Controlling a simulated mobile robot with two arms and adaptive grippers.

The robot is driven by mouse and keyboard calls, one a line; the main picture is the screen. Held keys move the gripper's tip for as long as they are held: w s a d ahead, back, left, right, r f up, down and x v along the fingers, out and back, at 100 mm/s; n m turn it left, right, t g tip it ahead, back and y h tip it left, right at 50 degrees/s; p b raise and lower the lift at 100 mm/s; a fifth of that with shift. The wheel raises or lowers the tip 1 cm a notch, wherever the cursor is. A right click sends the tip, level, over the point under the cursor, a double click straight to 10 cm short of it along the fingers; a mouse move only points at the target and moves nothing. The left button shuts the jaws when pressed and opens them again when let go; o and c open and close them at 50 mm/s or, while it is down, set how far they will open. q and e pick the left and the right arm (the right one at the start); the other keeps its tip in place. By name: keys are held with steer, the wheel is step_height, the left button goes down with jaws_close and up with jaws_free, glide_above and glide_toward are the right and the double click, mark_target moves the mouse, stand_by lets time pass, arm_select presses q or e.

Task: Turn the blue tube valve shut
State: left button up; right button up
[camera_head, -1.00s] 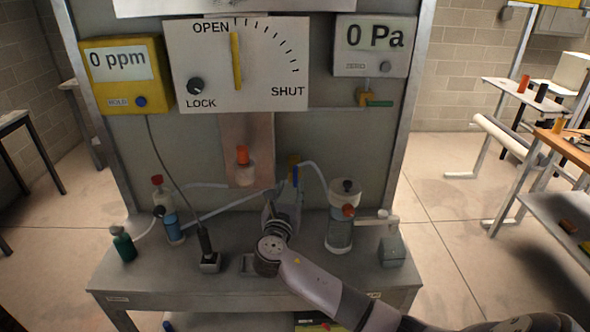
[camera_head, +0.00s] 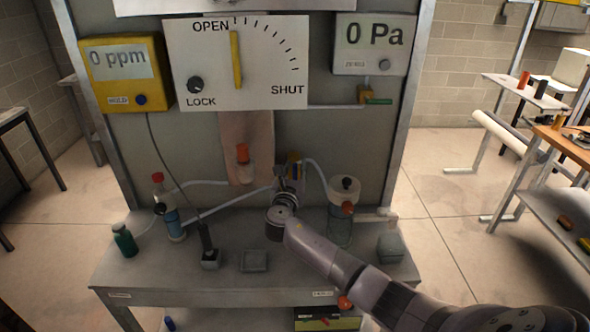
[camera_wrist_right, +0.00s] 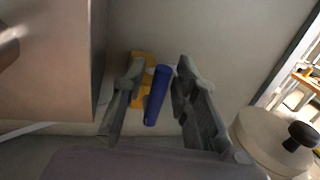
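The blue tube valve has a blue handle (camera_wrist_right: 157,95) on a yellow body (camera_wrist_right: 138,97) at the back panel. In the right wrist view the handle stands between the two fingers of my right gripper (camera_wrist_right: 155,100), with gaps on both sides. In the head view the right gripper (camera_head: 290,178) reaches the valve (camera_head: 293,158) and hides part of it. The right gripper is open. The large dial (camera_head: 236,62) has its yellow pointer upright, at OPEN. My left gripper is in neither view.
A clear vessel with a white lid (camera_head: 341,210) stands right of my right gripper, its lid also close in the wrist view (camera_wrist_right: 275,143). An orange-capped tube (camera_head: 243,165) and a blue bottle (camera_head: 171,217) are to the left.

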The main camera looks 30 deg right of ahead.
jaws_close()
steer(key=shift+d, duration=0.1)
stand_by(0.4)
steer(key=m, duration=0.3)
steer(key=shift+s+d+f+y, duration=0.1)
steer(key=shift+s+d+y, duration=0.2)
steer(key=shift+d, duration=0.1)
steer(key=shift+s+d+f+m+y+b, duration=0.25)
steer(key=shift+d+f+m+y, duration=0.35)
steer(key=shift+m, duration=1.45)
steer(key=shift+s+d+f+m+y+b, duration=0.15)
steer(key=shift+s+d+f+m+y, duration=0.45)
steer(key=shift+m, duration=1.4)
steer(key=shift+d+f+m+y+b, duration=0.3)
steer(key=shift+f+m, duration=0.55)
steer(key=shift+m, duration=1.2)
steer(key=shift+a, duration=0.1)
